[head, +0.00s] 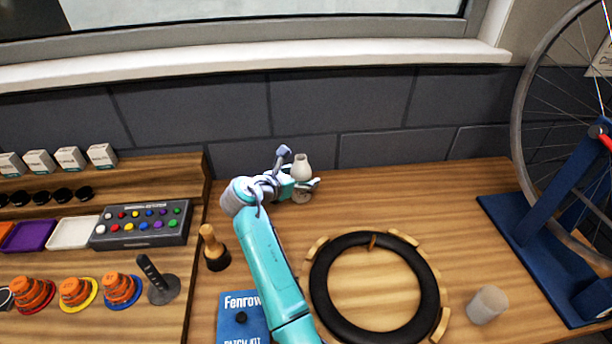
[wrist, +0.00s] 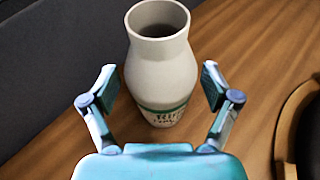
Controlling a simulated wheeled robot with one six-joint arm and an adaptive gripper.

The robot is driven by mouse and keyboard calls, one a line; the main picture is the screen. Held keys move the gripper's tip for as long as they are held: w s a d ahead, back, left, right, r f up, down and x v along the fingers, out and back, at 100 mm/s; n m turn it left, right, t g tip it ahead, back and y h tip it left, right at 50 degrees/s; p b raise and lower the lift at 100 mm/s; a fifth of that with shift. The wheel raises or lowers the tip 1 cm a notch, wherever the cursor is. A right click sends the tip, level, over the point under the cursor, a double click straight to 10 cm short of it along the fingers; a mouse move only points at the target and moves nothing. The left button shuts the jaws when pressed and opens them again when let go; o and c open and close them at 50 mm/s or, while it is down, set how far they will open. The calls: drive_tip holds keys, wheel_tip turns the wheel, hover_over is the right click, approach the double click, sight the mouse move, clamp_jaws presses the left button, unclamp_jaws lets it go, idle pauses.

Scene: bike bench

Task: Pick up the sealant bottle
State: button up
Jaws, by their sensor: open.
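The sealant bottle (wrist: 158,75) is white, with an open round mouth, a green band and dark lettering low on its side. It stands upright on the wooden bench. In the head view the bottle (head: 301,167) is near the back wall, partly hidden by my gripper (head: 308,184). In the wrist view my gripper (wrist: 158,88) is open, with one finger on each side of the bottle. A gap shows between each finger and the bottle.
A black tyre (head: 321,287) lies on the bench among wooden blocks, with a translucent cup (head: 487,305) to its right. A wooden-handled tool (head: 213,246) and a blue patch kit (head: 233,325) are at left. A blue wheel stand (head: 545,262) is at right. The grey wall (head: 375,110) is close behind.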

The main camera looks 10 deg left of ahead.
drive_tip(key=shift+d, duration=0.1)
drive_tip(key=c, duration=1.3)
drive_tip(key=shift+c, duration=0.6)
drive_tip(key=shift+r, duration=0.2)
